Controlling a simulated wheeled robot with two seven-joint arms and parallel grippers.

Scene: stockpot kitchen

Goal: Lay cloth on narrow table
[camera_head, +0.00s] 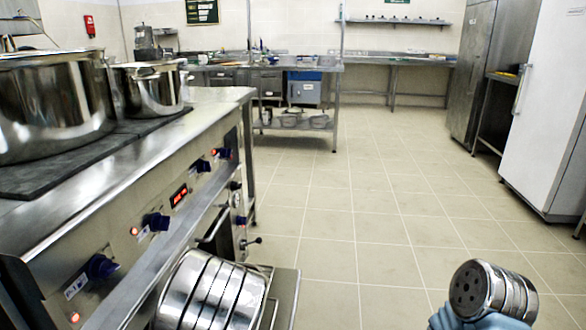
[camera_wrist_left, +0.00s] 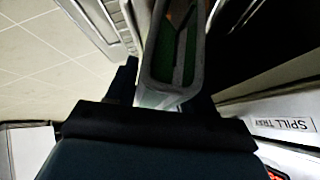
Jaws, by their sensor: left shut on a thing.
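My left gripper (camera_wrist_left: 165,100) shows in the left wrist view as dark parts, shut on a pale grey folded thing with green and reddish stripes inside. This looks like the cloth (camera_wrist_left: 158,70); its far end runs out of the top of the picture. The cloth and the left gripper do not show in the head view. A small steel table (camera_head: 503,77) stands between the tall steel cabinet and the white fridge at the right; it may be the narrow table. My right gripper is not in view.
A steel range (camera_head: 140,165) with two pots (camera_head: 45,105) (camera_head: 150,90) is close on the left, with knobs and lit indicators. Steel tables (camera_head: 392,60) line the back. The cabinet (camera_head: 475,60) and fridge (camera_head: 550,100) stand at the right. The tiled floor between is clear.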

